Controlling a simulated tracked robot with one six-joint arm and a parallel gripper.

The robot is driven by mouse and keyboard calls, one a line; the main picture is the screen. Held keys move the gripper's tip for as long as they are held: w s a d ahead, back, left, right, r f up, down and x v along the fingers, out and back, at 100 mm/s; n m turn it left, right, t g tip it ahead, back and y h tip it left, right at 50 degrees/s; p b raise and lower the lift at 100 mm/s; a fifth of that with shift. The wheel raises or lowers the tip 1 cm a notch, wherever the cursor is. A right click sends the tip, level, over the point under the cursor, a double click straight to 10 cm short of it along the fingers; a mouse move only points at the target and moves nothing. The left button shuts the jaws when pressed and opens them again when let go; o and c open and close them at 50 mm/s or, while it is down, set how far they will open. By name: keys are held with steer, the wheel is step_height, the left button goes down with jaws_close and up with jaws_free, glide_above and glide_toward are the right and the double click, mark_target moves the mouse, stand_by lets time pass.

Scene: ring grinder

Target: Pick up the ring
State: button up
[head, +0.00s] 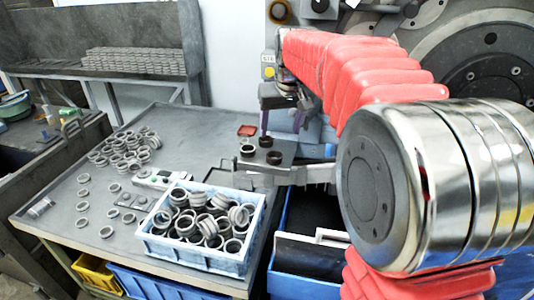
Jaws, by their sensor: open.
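My gripper (281,126) hangs from the end of my red-covered arm, fingers pointing down and apart, with nothing seen between them. Three dark rings lie below and left of it on a dark plate: one ring (265,142) close under the left finger, one (247,150) further left, and one (274,158) nearer the camera. I cannot tell whether a finger touches a ring. Many grey rings fill a light blue crate (195,254) at the table's front. More loose rings (127,150) are spread over the table's left part.
A grey metal fixture (285,174) reaches out beside the plate, close to the rings. The grey table (185,130) has clear room at its back. Small devices (158,179) lie by the crate. A blue bin (305,285) stands below right. A large round machine (480,60) fills the back right.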

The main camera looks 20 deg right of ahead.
steer(key=shift+w, duration=0.1)
glide_toward(275, 152)
steer(key=shift+s+a+f, duration=0.15)
steer(key=shift+f, duration=0.35)
steer(key=shift+s+a+f, duration=0.15)
steer(key=shift+a+f, duration=0.05)
steer(key=shift+f, duration=0.25)
steer(key=shift+s+a+f, duration=0.15)
steer(key=shift+f, duration=0.35)
steer(key=shift+f, duration=0.1)
steer(key=shift+x, duration=2.5)
steer(key=shift+w+d, duration=0.1)
steer(key=shift+c, duration=0.3)
steer(key=c, duration=1.1)
steer(key=shift+c, duration=0.2)
step_height(275, 152, up, 10)
